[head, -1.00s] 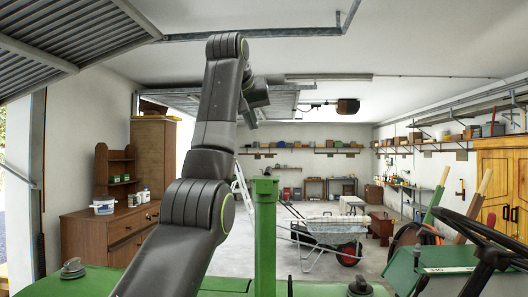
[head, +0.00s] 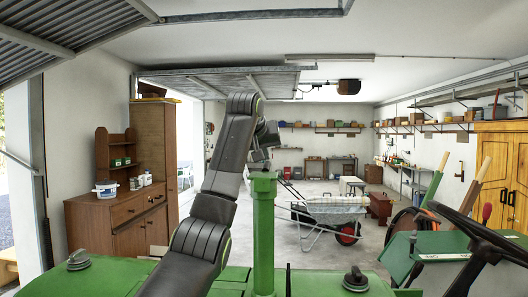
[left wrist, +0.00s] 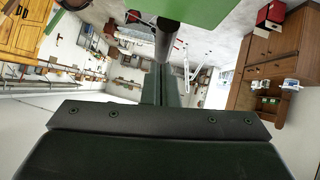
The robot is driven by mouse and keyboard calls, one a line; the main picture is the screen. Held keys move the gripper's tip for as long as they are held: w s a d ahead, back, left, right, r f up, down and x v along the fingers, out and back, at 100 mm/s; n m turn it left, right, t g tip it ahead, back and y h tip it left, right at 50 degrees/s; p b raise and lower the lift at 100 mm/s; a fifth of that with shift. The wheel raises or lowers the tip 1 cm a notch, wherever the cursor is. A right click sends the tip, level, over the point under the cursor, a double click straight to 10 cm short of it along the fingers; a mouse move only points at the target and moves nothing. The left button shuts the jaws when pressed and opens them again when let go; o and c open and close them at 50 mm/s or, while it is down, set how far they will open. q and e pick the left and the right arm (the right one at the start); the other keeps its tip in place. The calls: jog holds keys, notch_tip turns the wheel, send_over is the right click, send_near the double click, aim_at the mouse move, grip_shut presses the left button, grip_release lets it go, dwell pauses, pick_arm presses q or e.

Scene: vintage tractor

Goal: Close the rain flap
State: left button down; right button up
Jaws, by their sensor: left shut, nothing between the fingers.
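The green exhaust stack (head: 263,235) stands upright from the tractor's green hood in the middle of the head view. The rain flap cannot be made out clearly; only a small green piece (head: 262,176) shows at the stack's top. My left gripper (head: 259,162) is at the top of the stack, partly hidden; I cannot tell whether it touches. In the left wrist view its fingers (left wrist: 157,84) are together and empty. My right gripper is not in view.
The hood carries round dark caps (head: 355,279). The steering wheel (head: 480,235) is at the right. A wheelbarrow (head: 335,210) stands on the floor behind the stack, a wooden cabinet (head: 125,215) at the left and a yellow cupboard (head: 497,170) at the right.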

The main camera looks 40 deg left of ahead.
pick_arm(q)
jog(key=shift+a+f, duration=0.1)
jog(key=shift+f, duration=0.2)
jog(key=shift+f+b, duration=0.35)
jog(key=shift+b, duration=0.1)
jog(key=shift+r+p, duration=0.35)
jog(key=shift+r, duration=0.2)
jog(key=w+a+r+b+v, duration=0.1)
jog(key=b+v, duration=0.3)
jog(key=v, duration=0.8)
jog(key=shift+r, duration=0.55)
